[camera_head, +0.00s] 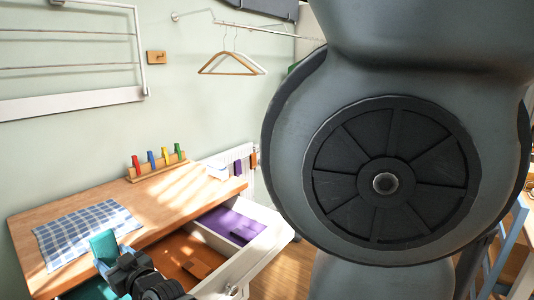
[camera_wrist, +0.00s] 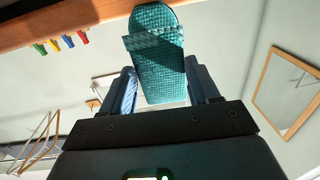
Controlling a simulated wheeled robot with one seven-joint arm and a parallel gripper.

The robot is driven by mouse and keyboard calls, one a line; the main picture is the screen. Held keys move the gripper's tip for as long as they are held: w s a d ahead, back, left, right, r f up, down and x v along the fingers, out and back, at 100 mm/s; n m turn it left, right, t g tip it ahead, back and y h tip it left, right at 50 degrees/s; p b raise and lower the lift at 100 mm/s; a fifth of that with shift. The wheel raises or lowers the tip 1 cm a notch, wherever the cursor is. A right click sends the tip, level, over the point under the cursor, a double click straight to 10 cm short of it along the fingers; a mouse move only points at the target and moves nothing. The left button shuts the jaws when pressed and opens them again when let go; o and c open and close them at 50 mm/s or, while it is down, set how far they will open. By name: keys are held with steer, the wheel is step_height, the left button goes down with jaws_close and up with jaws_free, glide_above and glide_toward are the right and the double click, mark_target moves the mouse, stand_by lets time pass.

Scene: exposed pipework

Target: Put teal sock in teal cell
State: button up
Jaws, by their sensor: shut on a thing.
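My gripper (camera_wrist: 163,82) is shut on the teal sock (camera_wrist: 157,62), a folded ribbed piece that sticks out between the two blue fingers. In the head view the sock (camera_head: 103,245) is held up near the front edge of the wooden top. An open white drawer (camera_head: 262,252) has coloured cells. The teal cell (camera_head: 88,289) is at its left end, low in the picture and partly hidden by my gripper (camera_head: 117,265). The sock appears above the drawer's left part, outside the cell; its exact height is unclear.
The orange cell (camera_head: 165,248) holds an orange-brown item, and the purple cell (camera_head: 222,219) holds a purple item. A checked cloth (camera_head: 80,230) and a rack of coloured pegs (camera_head: 158,170) are on the wooden top (camera_head: 160,208). My own arm blocks the right side.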

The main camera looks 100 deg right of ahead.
step_height(320, 180, down, 4)
steer(key=b, duration=0.3)
steer(key=shift+f, duration=0.25)
steer(key=o, duration=1.1)
step_height(320, 180, up, 4)
steer(key=shift+r+p, duration=0.15)
steer(key=shift+p, duration=0.7)
steer(key=shift+s+d+b, duration=0.2)
steer(key=shift+s+b, duration=0.15)
steer(key=shift+b, duration=0.25)
steer(key=s+d+r+b, duration=0.4)
steer(key=s+d+r, duration=0.1)
steer(key=s, duration=0.4)
steer(key=shift+s+r, duration=0.3)
steer(key=shift+r, duration=0.55)
